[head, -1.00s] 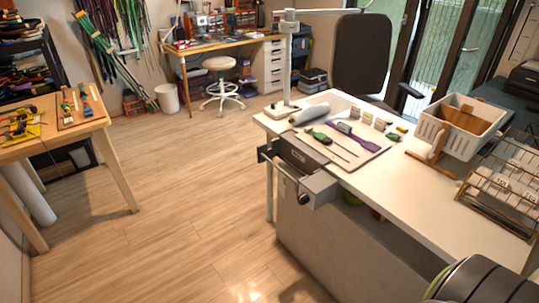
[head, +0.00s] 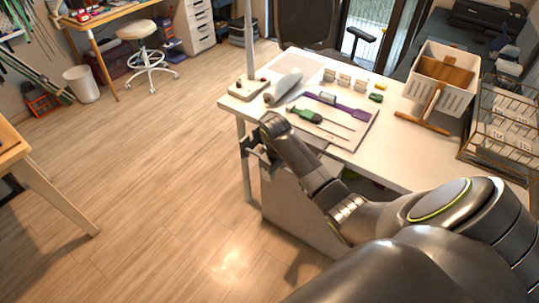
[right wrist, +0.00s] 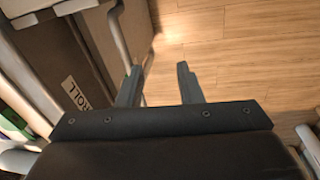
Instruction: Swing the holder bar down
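My right arm reaches to the front left edge of the white worktable (head: 405,140), with its gripper (head: 254,148) low beside that edge. In the right wrist view the right gripper (right wrist: 160,84) is open, with its two dark fingers apart and bare wood floor visible between them. A thin grey curved bar (right wrist: 118,36), apparently the holder bar, runs down to the left finger and passes behind it. I cannot tell whether they touch. A dark box with a "ROLL" label (right wrist: 75,94) lies left of the bar. In the head view my arm mostly hides this holder. My left gripper is out of view.
A stool (head: 140,40) stands farther back. The wood floor (head: 160,180) to the left is clear.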

